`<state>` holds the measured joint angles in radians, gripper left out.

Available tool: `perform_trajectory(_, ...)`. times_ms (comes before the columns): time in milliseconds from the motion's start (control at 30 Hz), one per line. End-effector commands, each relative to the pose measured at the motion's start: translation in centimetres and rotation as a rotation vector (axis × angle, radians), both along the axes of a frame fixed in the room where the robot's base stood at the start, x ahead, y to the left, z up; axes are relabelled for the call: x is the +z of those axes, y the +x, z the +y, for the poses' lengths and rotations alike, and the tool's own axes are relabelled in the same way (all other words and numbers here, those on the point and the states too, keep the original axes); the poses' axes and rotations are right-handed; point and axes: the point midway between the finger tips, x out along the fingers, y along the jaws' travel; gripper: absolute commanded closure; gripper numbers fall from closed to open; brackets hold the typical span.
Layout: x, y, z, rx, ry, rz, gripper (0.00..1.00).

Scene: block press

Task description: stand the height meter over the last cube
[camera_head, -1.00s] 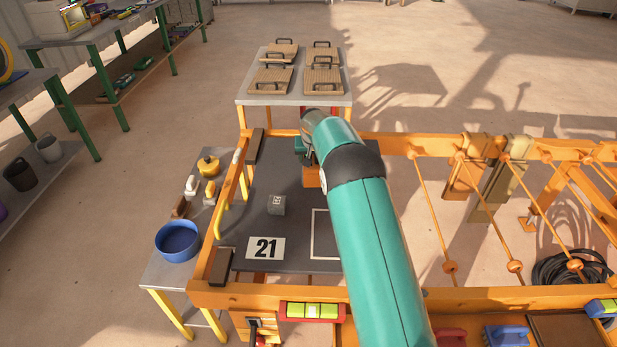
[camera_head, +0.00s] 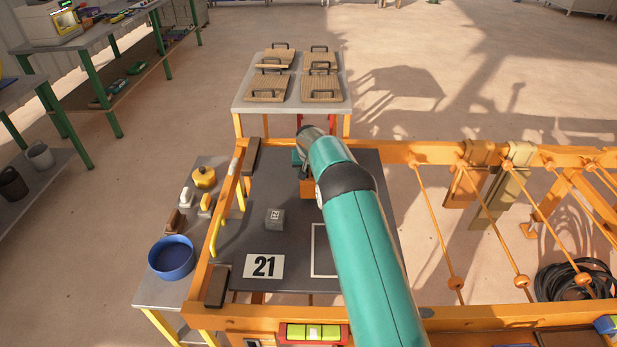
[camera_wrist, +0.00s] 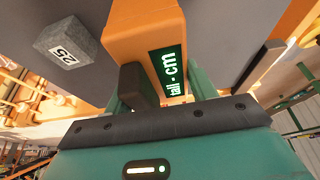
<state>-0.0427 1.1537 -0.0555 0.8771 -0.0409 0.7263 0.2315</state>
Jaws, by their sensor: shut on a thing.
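The last cube (camera_head: 275,219), small and grey with a number label, sits on the dark table top (camera_head: 262,190). It also shows in the wrist view (camera_wrist: 66,43), where its label reads 25. The height meter (camera_wrist: 145,32) is an orange block with a green plate reading "tall - cm". My gripper (camera_wrist: 155,90) is shut on it. In the head view the meter (camera_head: 306,188) shows partly beside my arm, at the far part of the table, to the right of and beyond the cube. My arm hides much of the gripper there.
A side table to the left holds a blue bowl (camera_head: 171,257). Wooden lids (camera_head: 268,88) lie on a far table.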

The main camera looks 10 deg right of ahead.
Motion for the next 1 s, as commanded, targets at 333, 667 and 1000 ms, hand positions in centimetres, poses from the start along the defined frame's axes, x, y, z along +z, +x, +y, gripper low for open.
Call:
perform_trajectory(333, -3.2, 0.3, 0.0, 0.0, 0.0, -0.002, 0.83)
perform_trajectory(667, -3.5, 0.3, 0.0, 0.0, 0.0, 0.001, 0.24)
perform_trajectory(1000, -3.3, 0.3, 0.0, 0.0, 0.0, 0.0, 0.22)
